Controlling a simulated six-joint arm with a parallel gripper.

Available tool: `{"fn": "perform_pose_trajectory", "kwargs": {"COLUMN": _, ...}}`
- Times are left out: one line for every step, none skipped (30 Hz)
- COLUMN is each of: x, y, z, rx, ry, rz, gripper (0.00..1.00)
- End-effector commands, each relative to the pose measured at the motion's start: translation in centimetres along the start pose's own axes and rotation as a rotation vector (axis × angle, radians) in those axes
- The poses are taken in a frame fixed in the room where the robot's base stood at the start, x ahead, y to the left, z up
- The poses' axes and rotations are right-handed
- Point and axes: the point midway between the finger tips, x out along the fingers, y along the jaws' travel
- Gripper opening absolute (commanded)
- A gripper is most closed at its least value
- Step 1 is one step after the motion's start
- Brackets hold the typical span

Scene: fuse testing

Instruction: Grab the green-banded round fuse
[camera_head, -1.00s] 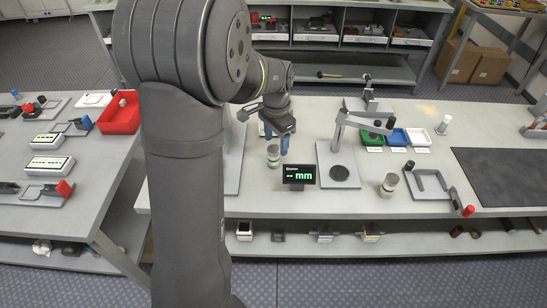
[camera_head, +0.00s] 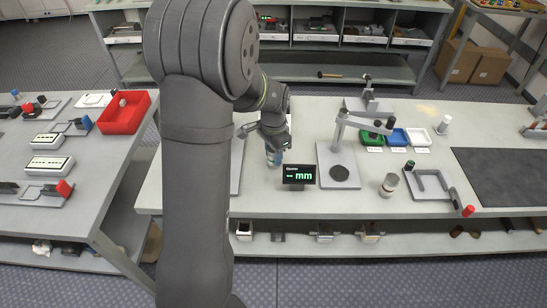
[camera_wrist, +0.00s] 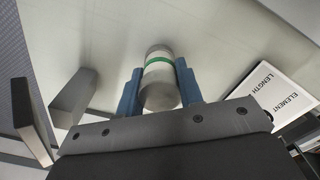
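The green-banded round fuse (camera_wrist: 159,75), a pale cylinder with grey metal ends, lies between the two blue fingers of my gripper (camera_wrist: 160,88) in the wrist view. The fingers flank its sides, with what look like narrow gaps at the tips, so my gripper appears open around it. In the head view my gripper (camera_head: 275,157) is low over the bench, and the fuse (camera_head: 271,160) is mostly hidden behind the fingers. A second round fuse (camera_head: 389,185) stands to the right on the bench; its band colour is hard to tell.
A black display (camera_head: 298,174) reading "mm" stands close in front of my gripper. A gauge stand (camera_head: 338,160) is to its right. Green, blue and white bins (camera_head: 419,137) sit farther right. A red tray (camera_head: 124,112) is on the left table.

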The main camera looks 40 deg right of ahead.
Motion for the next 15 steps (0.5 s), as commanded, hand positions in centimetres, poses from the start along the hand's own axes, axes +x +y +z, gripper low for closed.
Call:
{"fn": "perform_pose_trajectory", "kwargs": {"x": 0.0, "y": 0.0, "z": 0.0, "rx": 0.0, "ry": 0.0, "rz": 0.0, "gripper": 0.2}}
{"fn": "perform_pose_trajectory", "kwargs": {"x": 0.0, "y": 0.0, "z": 0.0, "rx": 0.0, "ry": 0.0, "rz": 0.0, "gripper": 0.14}}
{"fn": "perform_pose_trajectory", "kwargs": {"x": 0.0, "y": 0.0, "z": 0.0, "rx": 0.0, "ry": 0.0, "rz": 0.0, "gripper": 0.06}}
{"fn": "perform_pose_trajectory", "kwargs": {"x": 0.0, "y": 0.0, "z": 0.0, "rx": 0.0, "ry": 0.0, "rz": 0.0, "gripper": 0.06}}
{"fn": "perform_pose_trajectory", "kwargs": {"x": 0.0, "y": 0.0, "z": 0.0, "rx": 0.0, "ry": 0.0, "rz": 0.0, "gripper": 0.06}}
{"fn": "perform_pose_trajectory", "kwargs": {"x": 0.0, "y": 0.0, "z": 0.0, "rx": 0.0, "ry": 0.0, "rz": 0.0, "gripper": 0.06}}
{"fn": "perform_pose_trajectory", "kwargs": {"x": 0.0, "y": 0.0, "z": 0.0, "rx": 0.0, "ry": 0.0, "rz": 0.0, "gripper": 0.06}}
{"fn": "perform_pose_trajectory", "kwargs": {"x": 0.0, "y": 0.0, "z": 0.0, "rx": 0.0, "ry": 0.0, "rz": 0.0, "gripper": 0.06}}
{"fn": "perform_pose_trajectory", "kwargs": {"x": -0.1, "y": 0.0, "z": 0.0, "rx": 0.0, "ry": 0.0, "rz": 0.0, "gripper": 0.06}}
{"fn": "perform_pose_trajectory", "kwargs": {"x": -0.1, "y": 0.0, "z": 0.0, "rx": 0.0, "ry": 0.001, "rz": 0.0, "gripper": 0.06}}
{"fn": "perform_pose_trajectory", "kwargs": {"x": -0.3, "y": 0.0, "z": 0.0, "rx": 0.0, "ry": 0.001, "rz": -0.001, "gripper": 0.06}}
{"fn": "perform_pose_trajectory", "kwargs": {"x": -0.6, "y": 0.0, "z": 0.0, "rx": 0.0, "ry": 0.001, "rz": -0.001, "gripper": 0.06}}
{"fn": "perform_pose_trajectory", "kwargs": {"x": -0.9, "y": 0.0, "z": 0.0, "rx": 0.0, "ry": 0.001, "rz": -0.001, "gripper": 0.06}}
{"fn": "perform_pose_trajectory", "kwargs": {"x": -1.3, "y": 0.0, "z": -0.1, "rx": 0.0, "ry": 0.002, "rz": -0.002, "gripper": 0.06}}
{"fn": "perform_pose_trajectory", "kwargs": {"x": -2.0, "y": -0.1, "z": -0.1, "rx": 0.0, "ry": 0.003, "rz": -0.003, "gripper": 0.06}}
